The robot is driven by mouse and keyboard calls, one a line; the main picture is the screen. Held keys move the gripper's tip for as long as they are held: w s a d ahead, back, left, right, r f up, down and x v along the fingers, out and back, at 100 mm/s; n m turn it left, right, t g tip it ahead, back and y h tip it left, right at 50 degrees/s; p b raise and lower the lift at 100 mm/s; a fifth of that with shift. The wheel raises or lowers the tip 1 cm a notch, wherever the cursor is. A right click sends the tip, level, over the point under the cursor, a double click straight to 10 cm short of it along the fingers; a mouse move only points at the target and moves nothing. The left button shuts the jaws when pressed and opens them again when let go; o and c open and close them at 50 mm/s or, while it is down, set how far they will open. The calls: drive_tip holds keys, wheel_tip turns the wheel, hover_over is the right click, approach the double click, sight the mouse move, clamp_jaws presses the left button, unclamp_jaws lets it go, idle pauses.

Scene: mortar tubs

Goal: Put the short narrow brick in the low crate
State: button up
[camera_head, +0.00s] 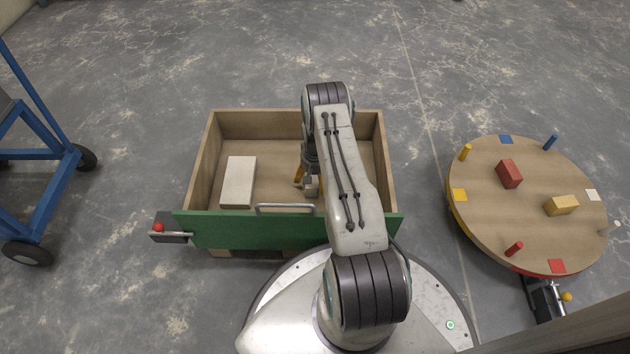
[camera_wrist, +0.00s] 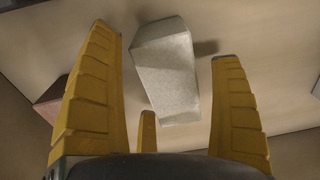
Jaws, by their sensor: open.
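The low crate (camera_head: 207,160) is a wooden box with a green front panel and a metal handle. A small pale grey brick (camera_head: 312,188), likely the short narrow one, is inside it near the front, partly hidden by my arm. In the wrist view the grey brick (camera_wrist: 168,80) lies tilted in the picture between my finger tips. My gripper (camera_head: 302,178) is open, pointing down inside the crate; its yellow fingers also show in the wrist view (camera_wrist: 165,45). No finger is clearly touching the brick.
A larger cream brick (camera_head: 238,181) lies in the crate's left half. A reddish-brown piece (camera_wrist: 48,97) shows beside my left finger. A round turntable (camera_head: 475,215) at right holds a red brick (camera_head: 509,173), a yellow brick (camera_head: 561,205) and pegs. A blue cart (camera_head: 45,190) stands left.

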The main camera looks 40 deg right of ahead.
wheel_tip(320, 180, up, 11)
drive_tip(key=p, duration=0.4)
drive_tip(key=s+a+r+n, duration=0.1)
drive_tip(key=a+r, duration=0.3)
drive_tip(key=r, duration=0.5)
drive_tip(key=s+a+r+n+t, duration=0.1)
drive_tip(key=s+a+r+n, duration=0.1)
drive_tip(key=a+r, duration=0.5)
drive_tip(key=s+a+r+n, duration=0.1)
drive_tip(key=a+r, duration=0.1)
drive_tip(key=r, duration=1)
drive_tip(key=s+a+r+n, duration=0.1)
drive_tip(key=s+a+r, duration=0.2)
drive_tip(key=s, duration=0.4)
drive_tip(key=s+a+r+n, duration=0.1)
drive_tip(key=s+a+r, duration=0.2)
drive_tip(key=s, duration=0.4)
drive_tip(key=s+a+r+n+t, duration=0.1)
drive_tip(key=s+a+r, duration=0.2)
drive_tip(key=s, duration=0.4)
drive_tip(key=shift+a, duration=0.5)
drive_tip(key=shift+r, duration=0.1)
wheel_tip(320, 180, up, 39)
drive_tip(key=t+p, duration=0.1)
drive_tip(key=p, duration=3.6)
drive_tip(key=shift+p, duration=0.3)
